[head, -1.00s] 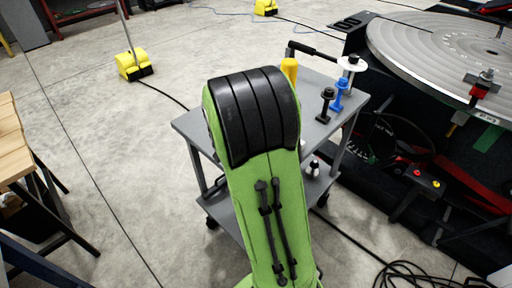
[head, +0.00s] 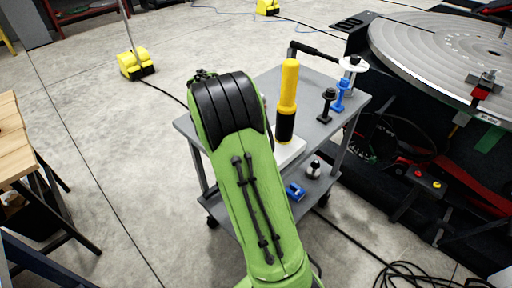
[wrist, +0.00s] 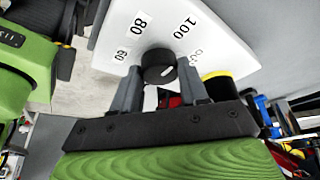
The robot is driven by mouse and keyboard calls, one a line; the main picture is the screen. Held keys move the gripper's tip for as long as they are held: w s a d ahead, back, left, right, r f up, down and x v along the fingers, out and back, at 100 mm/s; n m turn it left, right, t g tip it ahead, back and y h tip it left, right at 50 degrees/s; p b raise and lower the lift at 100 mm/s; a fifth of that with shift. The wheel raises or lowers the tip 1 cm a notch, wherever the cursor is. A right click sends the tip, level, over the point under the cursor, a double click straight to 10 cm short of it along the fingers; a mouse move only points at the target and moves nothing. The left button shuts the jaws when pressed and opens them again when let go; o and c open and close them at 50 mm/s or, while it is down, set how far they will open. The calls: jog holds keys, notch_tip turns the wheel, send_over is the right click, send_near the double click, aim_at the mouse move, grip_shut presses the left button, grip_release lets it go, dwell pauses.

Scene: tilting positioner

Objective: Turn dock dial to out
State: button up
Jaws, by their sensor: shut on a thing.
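The dock dial is a round black knob (wrist: 158,67) with a white mark on its face, on a white panel (wrist: 222,38). Printed labels around it read 60, 80 and 100; a further label right of the knob is partly hidden and I cannot read it. My gripper (wrist: 160,80) is shut on the knob, one finger on each side. In the head view, my green arm hides the gripper and the dial; part of a white block (head: 289,152) shows beside the arm on the grey cart.
On the grey cart (head: 312,128) stand a yellow and black cylinder (head: 287,100), a black post (head: 326,104) and a blue post (head: 340,96). A blue object (head: 294,191) lies on its lower shelf. A large round metal table (head: 440,50) stands at the right.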

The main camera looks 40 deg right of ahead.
jog(key=m+y, duration=0.1)
jog(key=m, duration=0.2)
jog(key=m+g+y, duration=0.1)
jog(key=m, duration=0.2)
jog(key=shift+w+d, duration=0.1)
jog(key=shift+d, duration=0.05)
jog(key=m+y, duration=0.2)
jog(key=m, duration=0.4)
jog(key=shift+d, duration=0.1)
jog(key=shift+y, duration=0.3)
jog(key=o, duration=1.1)
jog(key=shift+c, duration=0.2)
jog(key=p+v, duration=1.2)
jog(key=v, duration=0.3)
jog(key=shift+w+r, duration=0.2)
jog(key=shift+r, duration=0.15)
